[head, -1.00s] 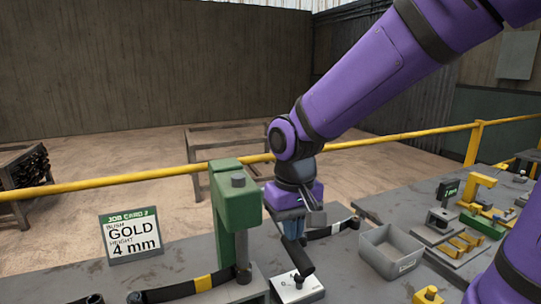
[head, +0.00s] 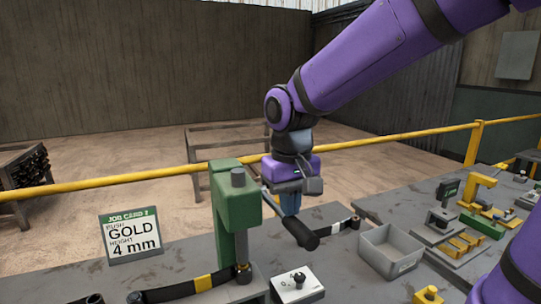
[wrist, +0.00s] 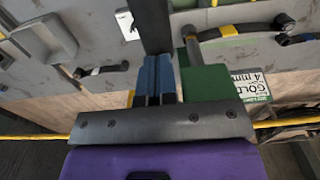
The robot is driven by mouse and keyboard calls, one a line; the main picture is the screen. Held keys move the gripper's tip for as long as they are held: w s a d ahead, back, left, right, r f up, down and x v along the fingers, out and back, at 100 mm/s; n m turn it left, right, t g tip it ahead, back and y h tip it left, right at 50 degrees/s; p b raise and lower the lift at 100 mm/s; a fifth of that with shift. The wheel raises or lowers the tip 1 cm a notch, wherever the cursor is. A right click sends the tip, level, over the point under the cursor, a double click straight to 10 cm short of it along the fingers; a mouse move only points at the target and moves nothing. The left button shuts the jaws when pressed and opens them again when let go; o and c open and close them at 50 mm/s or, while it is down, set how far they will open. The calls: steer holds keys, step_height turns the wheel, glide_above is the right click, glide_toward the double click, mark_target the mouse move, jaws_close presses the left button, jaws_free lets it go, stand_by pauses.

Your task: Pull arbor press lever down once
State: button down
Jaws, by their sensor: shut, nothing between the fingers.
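I cannot tell whether fingers and lever touch.
A white box with a black knob (head: 297,284) sits below the lever. A grey tray (head: 390,251) is to the right. Black straps (head: 190,289) lie on the bench. A job card (head: 132,236) reads gold, 4 mm. A yellow rail (head: 120,184) runs behind.

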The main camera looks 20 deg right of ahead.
steer(key=shift+w+r, duration=0.25)
steer(key=shift+r, duration=0.45)
steer(key=s+r, duration=0.4)
steer(key=s, duration=0.8)
steer(key=shift+d, duration=0.1)
stand_by(0.6)
steer(key=d+t, duration=0.5)
steer(key=d, duration=0.1)
steer(key=shift+w+d+r, duration=0.2)
steer(key=shift+d+r, duration=0.15)
steer(key=shift+r, duration=0.05)
